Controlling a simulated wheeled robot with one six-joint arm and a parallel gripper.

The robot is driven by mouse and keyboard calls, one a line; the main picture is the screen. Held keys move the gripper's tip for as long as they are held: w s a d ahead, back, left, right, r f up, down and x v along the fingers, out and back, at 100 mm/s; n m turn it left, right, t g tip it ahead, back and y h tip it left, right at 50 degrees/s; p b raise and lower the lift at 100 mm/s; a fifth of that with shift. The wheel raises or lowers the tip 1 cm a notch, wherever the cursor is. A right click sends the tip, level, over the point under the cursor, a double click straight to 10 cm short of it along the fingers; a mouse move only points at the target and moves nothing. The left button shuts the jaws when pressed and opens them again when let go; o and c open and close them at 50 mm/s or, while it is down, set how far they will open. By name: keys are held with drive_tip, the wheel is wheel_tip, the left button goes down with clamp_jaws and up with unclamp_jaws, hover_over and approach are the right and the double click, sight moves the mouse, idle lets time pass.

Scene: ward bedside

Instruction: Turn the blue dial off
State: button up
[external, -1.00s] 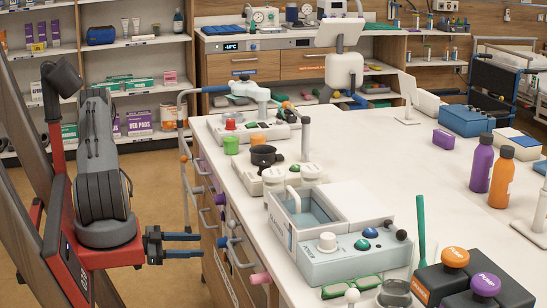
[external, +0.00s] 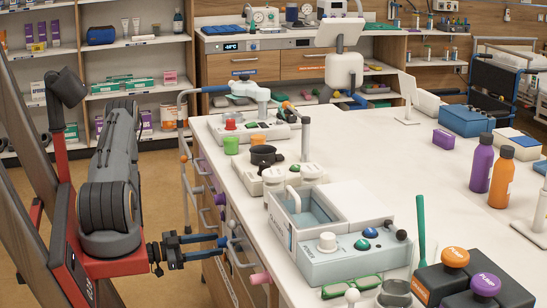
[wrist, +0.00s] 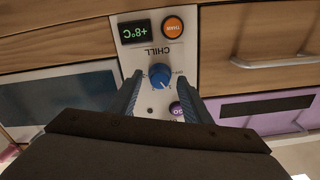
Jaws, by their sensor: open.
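The blue dial (wrist: 160,76) sits on a white panel (wrist: 134,57) marked "CHILL", which appears upside down in the wrist view. A white mark shows on the dial. My gripper (external: 221,248) is open, its two fingers reaching toward the panel on either side of the dial. A gap shows between each finger and the dial in the wrist view; I cannot tell how far the tips are from the panel. In the external view my gripper is beside the cabinet front under the counter, and the dial cannot be made out clearly there.
The panel also has a green "+8°C" display (wrist: 136,32), an orange button (wrist: 173,27) and a purple button (wrist: 176,108) close to the right finger. A drawer handle (wrist: 275,62) is to the right. Cabinet handles and the counter edge (external: 240,180) are near my arm.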

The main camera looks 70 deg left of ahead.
drive_tip(key=shift+w, duration=0.4)
drive_tip(key=c, duration=1)
drive_tip(key=shift+c, duration=0.2)
